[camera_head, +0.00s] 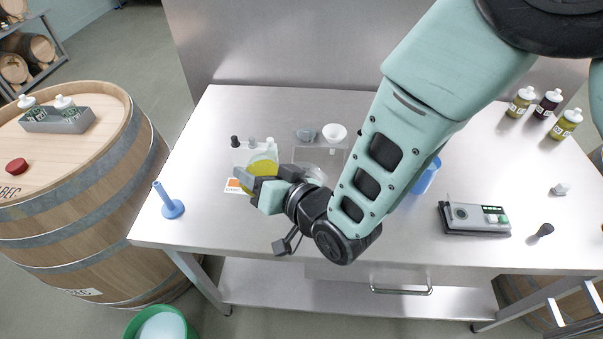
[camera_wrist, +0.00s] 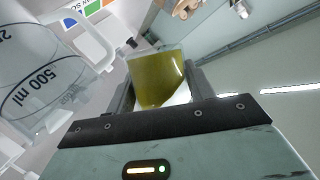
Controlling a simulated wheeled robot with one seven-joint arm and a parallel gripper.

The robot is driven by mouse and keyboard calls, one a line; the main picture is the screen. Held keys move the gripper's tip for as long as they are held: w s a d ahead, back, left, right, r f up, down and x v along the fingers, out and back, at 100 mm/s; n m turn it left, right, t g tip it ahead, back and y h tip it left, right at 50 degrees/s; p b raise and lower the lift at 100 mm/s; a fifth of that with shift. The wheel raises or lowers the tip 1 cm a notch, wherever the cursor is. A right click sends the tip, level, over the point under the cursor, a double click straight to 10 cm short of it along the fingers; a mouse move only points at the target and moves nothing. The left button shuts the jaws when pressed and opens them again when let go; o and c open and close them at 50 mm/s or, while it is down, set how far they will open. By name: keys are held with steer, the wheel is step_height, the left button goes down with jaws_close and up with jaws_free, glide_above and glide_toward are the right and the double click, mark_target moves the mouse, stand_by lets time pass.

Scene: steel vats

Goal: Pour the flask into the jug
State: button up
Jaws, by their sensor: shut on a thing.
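My gripper (camera_head: 258,178) is shut on the flask (camera_head: 263,167), which holds yellow-green liquid. The flask is held above the left part of the steel table. In the wrist view the flask (camera_wrist: 157,78) sits between the two fingers, with the liquid filling much of what shows. The flask's exact tilt is hard to tell.
White containers (camera_head: 246,152) stand just behind the flask. A blue stand (camera_head: 171,207) is near the left edge. A scale (camera_head: 476,218) and several bottles (camera_head: 521,102) are on the right.

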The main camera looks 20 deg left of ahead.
mark_target(270, 171)
steer(key=shift+w+d+r+m, duration=0.15)
steer(key=shift+d+r+m, duration=0.1)
steer(key=shift+m, duration=0.15)
steer(key=shift+a+r+m+y+p, duration=0.15)
steer(key=shift+r+m+y+p, duration=0.05)
steer(key=shift+m+y+p, duration=0.2)
steer(key=shift+r, duration=0.15)
steer(key=shift+s+a+f+m+y, duration=0.25)
steer(key=shift+m+y, duration=0.25)
steer(key=shift+m, duration=0.4)
steer(key=shift+s+r+m+y, duration=0.1)
steer(key=shift+r+m+y, duration=0.35)
steer(key=shift+m, duration=0.25)
stand_by(0.5)
steer(key=shift+s+a+f+m+y, duration=0.15)
steer(key=shift+f+m+y, duration=0.1)
steer(key=shift+m, duration=0.55)
stand_by(0.4)
steer(key=shift+w+d+r+m+y+b, duration=0.3)
steer(key=shift+w+d+r+m+b, duration=0.2)
steer(key=shift+m+b, duration=0.3)
stand_by(0.4)
steer(key=shift+r+m+t+y+b, duration=0.3)
steer(key=shift+r+m+t+b, duration=0.2)
steer(key=shift+m+b, duration=0.4)
stand_by(0.8)
steer(key=shift+f+m+b, duration=0.2)
steer(key=shift+m+b, duration=0.3)
steer(key=shift+b, duration=0.2)
